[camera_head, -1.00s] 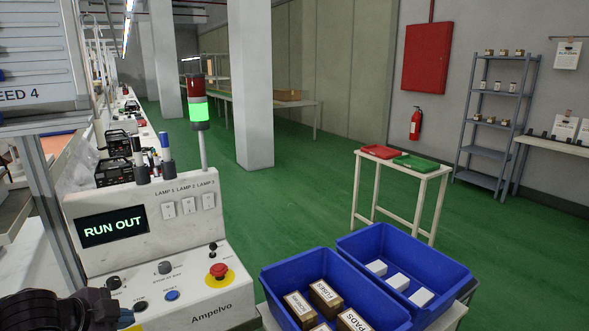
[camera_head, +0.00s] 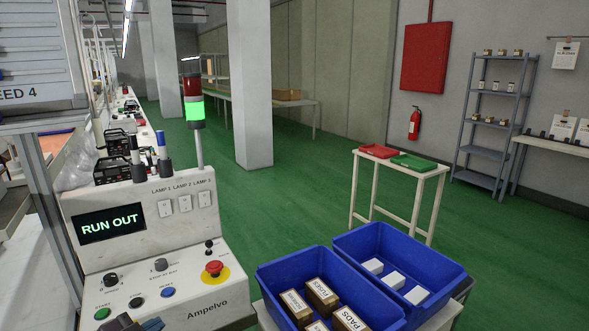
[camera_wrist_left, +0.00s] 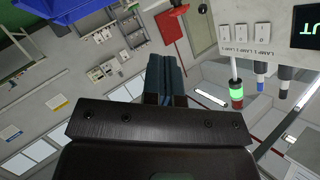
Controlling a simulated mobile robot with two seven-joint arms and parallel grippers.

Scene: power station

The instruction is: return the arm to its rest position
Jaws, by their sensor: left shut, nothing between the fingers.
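My left gripper (camera_head: 142,325) shows only as a small dark and blue-grey piece at the bottom edge of the head view, in front of the lower part of the control panel (camera_head: 200,262). Most of the left arm is out of the picture. In the left wrist view the two blue-grey fingers (camera_wrist_left: 165,78) are together, with nothing between them. They are clear of the panel there, whose lamp switches show at the top right. My right gripper is in neither view.
The panel carries a RUN OUT display (camera_head: 110,225), buttons, a red emergency stop (camera_head: 214,268) and a green-lit signal tower (camera_head: 195,110). Two blue bins (camera_head: 290,268) with boxes stand to its right. A small table (camera_head: 401,170) with red and green trays stands beyond; green floor is open.

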